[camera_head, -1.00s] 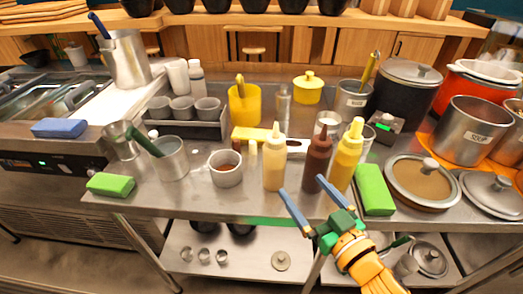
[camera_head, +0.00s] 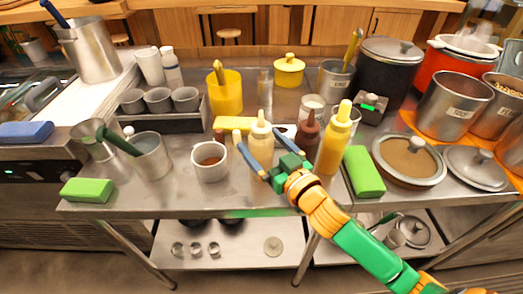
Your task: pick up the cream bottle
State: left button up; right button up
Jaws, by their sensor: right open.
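The cream bottle (camera_head: 261,130) is a pale squeeze bottle with a pointed nozzle, upright on the steel table. My right gripper (camera_head: 256,141) is open, with its two blue fingers pointing at the bottle. My left gripper is not in view.
A brown bottle (camera_head: 308,132), partly hidden by my gripper, and a yellow bottle (camera_head: 333,145) stand close on the right. A cup of sauce (camera_head: 210,162) stands close on the left. A green sponge (camera_head: 364,172) lies farther right.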

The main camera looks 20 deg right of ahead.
jog(key=x, duration=0.3)
jog(key=shift+w+a, duration=0.1)
jog(key=shift+w, duration=0.05)
jog(key=shift+w+f, duration=0.15)
jog(key=shift+w, duration=0.15)
jog(key=shift+s, duration=0.15)
jog(key=c, duration=0.9)
